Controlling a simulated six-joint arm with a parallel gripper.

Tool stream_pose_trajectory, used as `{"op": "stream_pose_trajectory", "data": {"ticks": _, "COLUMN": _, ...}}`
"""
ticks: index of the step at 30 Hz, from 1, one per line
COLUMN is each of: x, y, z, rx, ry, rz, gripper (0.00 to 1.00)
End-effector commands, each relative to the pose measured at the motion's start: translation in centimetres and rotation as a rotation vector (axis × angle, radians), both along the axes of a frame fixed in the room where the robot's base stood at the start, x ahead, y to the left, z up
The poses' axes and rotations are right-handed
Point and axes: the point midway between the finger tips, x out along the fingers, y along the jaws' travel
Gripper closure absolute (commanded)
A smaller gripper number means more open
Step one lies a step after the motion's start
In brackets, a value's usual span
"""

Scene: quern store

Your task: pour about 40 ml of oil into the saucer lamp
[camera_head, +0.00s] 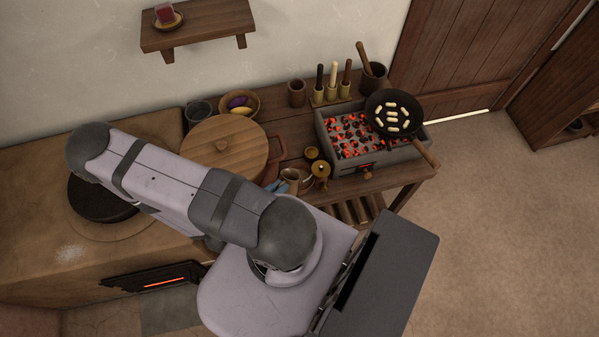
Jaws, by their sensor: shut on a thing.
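A small brown jug (293,179) with a pale rim stands out beside my upper arm, over the bench. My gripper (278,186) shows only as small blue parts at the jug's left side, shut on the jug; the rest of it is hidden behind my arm. Whether the jug touches the bench, and any oil in it, cannot be made out. Just right of the jug is a small brass-coloured round vessel (320,169), with a small brown cup (312,153) behind it. I cannot tell for sure which thing is the saucer lamp.
A brazier (345,157) of glowing coals with a pan (393,112) stands to the right. A large round wooden lid (225,142) lies left of the jug. Bowls and upright tools line the back. A wall shelf (198,27) holds a red candle-like thing (165,14) on a dish.

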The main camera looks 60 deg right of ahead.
Motion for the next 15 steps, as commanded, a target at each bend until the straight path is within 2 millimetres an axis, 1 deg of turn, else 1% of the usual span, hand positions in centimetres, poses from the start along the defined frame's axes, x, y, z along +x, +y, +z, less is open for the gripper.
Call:
{"op": "stream_pose_trajectory", "data": {"ticks": 1, "x": 0.1, "y": 0.3, "z": -0.5, "rx": -0.015, "ry": 0.000, "rz": 0.006, "gripper": 1.00}}
{"op": "stream_pose_trajectory", "data": {"ticks": 15, "x": 0.1, "y": 2.5, "z": -2.4, "rx": -0.185, "ry": 0.006, "rz": 0.004, "gripper": 1.00}}
